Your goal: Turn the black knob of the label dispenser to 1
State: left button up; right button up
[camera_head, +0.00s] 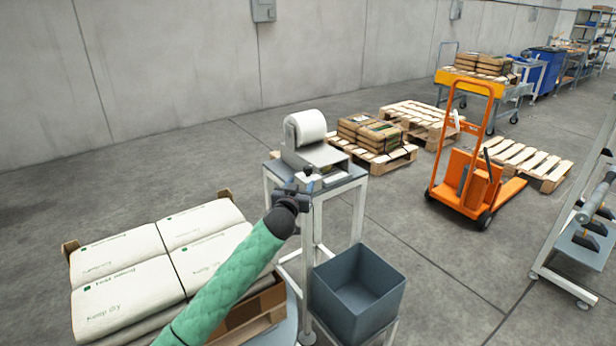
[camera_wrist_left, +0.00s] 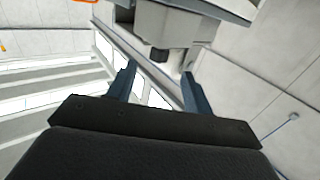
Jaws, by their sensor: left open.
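The label dispenser (camera_head: 318,154) is a grey machine with a large white roll (camera_head: 306,127), standing on a small grey table (camera_head: 345,182). Its grey body (camera_wrist_left: 170,26) fills the top of the left wrist view. A small black knob (camera_wrist_left: 159,56) shows under that body, between and beyond the fingertips. The number it points to cannot be read. My left gripper (camera_head: 309,184) is at the dispenser's front edge, at the end of my green-sleeved arm. Its two blue-grey fingers (camera_wrist_left: 158,82) are apart with nothing between them. My right gripper is out of view.
A dark grey bin (camera_head: 358,317) stands below, right of the table. White sacks (camera_head: 128,297) lie on a pallet at left. Pallets with brown sacks (camera_head: 370,131) and an orange pallet truck (camera_head: 466,180) stand behind. A rack (camera_head: 575,240) is at right; open floor lies between.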

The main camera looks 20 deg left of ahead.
aim_at(307, 174)
pick_arm(q)
jog(key=w+p, duration=0.1)
jog(key=w, duration=0.5)
jog(key=shift+w, duration=0.75)
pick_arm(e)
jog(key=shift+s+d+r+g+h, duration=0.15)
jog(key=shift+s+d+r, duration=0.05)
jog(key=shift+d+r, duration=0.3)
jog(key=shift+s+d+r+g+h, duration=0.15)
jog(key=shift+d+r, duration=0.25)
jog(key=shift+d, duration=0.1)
pick_arm(q)
jog(key=c, duration=1)
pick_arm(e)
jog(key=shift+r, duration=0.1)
